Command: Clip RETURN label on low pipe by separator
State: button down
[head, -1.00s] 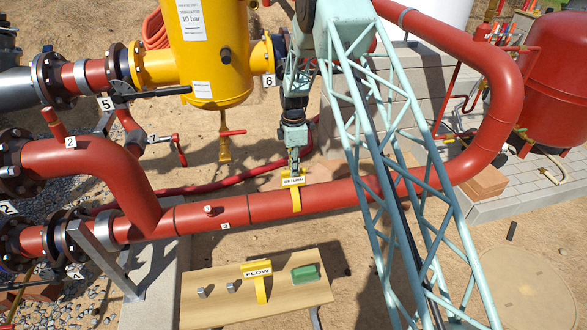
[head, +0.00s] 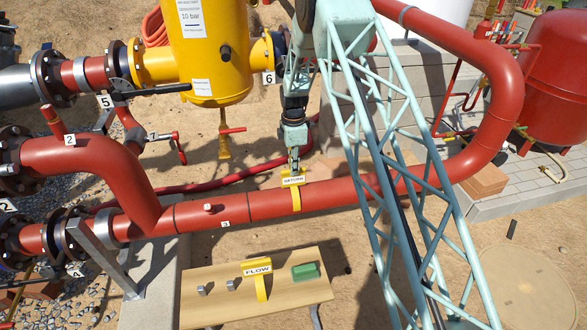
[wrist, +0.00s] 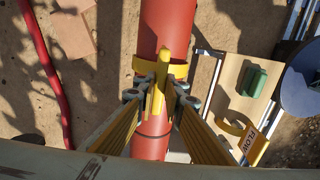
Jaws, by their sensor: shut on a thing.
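The yellow RETURN label (head: 292,181) is at the low red pipe (head: 255,206), in the head view, with its plate above the pipe and its yellow band against the pipe's front side. In the wrist view the label's clip (wrist: 146,67) lies across the pipe (wrist: 167,30). Whether it wraps fully round is hidden. My gripper (head: 293,163) is over the pipe, shut on the label; its fingertips (wrist: 159,98) also show in the wrist view. The yellow separator (head: 207,50) stands behind, to the left.
A wooden board (head: 205,308) in front of the pipe bears a yellow FLOW label (head: 258,272), a green block (head: 305,271) and small grey pieces. A thin dark-red pipe (head: 200,186) runs behind. Red tank (head: 560,70) at right.

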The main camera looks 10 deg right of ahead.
jog(key=shift+f+b, duration=0.35)
jog(key=shift+f, duration=0.6)
jog(key=c, duration=2.6)
grip_release()
jog(key=shift+c, duration=0.2)
jog(key=o, duration=0.5)
jog(key=shift+r+p, duration=1.3)
jog(key=shift+r, duration=2.2)
